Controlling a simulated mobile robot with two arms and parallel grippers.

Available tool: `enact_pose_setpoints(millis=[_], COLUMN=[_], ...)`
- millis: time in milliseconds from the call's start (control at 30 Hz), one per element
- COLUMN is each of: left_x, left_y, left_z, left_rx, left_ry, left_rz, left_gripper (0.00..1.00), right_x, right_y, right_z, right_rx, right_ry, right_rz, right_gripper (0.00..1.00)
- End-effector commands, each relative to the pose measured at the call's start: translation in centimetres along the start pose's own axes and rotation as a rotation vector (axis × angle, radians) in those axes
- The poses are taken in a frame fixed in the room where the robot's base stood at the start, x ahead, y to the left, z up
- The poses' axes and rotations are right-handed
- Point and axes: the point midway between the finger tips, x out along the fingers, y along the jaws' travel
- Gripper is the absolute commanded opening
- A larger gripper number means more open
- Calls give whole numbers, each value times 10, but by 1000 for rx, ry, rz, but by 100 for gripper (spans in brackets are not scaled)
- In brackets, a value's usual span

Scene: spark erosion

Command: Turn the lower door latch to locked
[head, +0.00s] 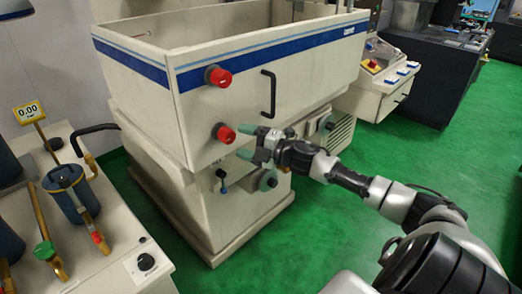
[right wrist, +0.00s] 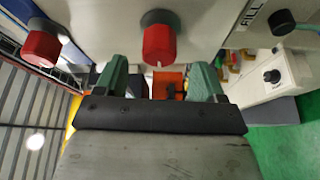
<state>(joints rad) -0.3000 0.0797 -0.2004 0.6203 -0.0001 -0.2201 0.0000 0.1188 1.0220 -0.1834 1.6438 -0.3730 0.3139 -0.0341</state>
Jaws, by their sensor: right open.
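The lower door latch (head: 224,134) is a red knob on a dark collar, low on the front of the cream machine tank (head: 250,105). The upper latch (head: 218,76) is a similar red knob above it. My right gripper (head: 240,141) is open, its green fingers pointing left just to the right of the lower latch. In the right wrist view a red knob (right wrist: 158,45), seemingly the lower latch, shows ahead between the open fingers (right wrist: 160,68), with no clear contact. A small white mark shows on it. Another red knob (right wrist: 40,48) is to its left. My left gripper is not in view.
A black bar handle (head: 268,94) is on the tank front, right of the latches. Small valves (head: 264,180) sit below my right gripper. A bench (head: 115,225) with tools and a blue pot stands at left. Green floor is clear in front of the machine.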

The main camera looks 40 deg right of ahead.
Motion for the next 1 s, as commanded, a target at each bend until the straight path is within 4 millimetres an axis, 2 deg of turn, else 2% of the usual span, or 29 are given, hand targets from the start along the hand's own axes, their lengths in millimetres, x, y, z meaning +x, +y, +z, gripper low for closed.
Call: enact_pose_setpoints(millis=[33,200,400,1000], left_x=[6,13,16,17], left_y=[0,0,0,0], left_z=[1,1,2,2], left_rx=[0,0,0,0], left_ry=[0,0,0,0], left_rz=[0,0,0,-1], left_gripper=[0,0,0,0], right_x=[-10,-32,-49,-55], right_y=[-5,-4,-2,0], right_z=[0,0,0,0], right_rx=[0,0,2,0], right_ry=[0,2,0,1], right_rz=[-4,-4,-1,0], right_gripper=[70,70,70,70])
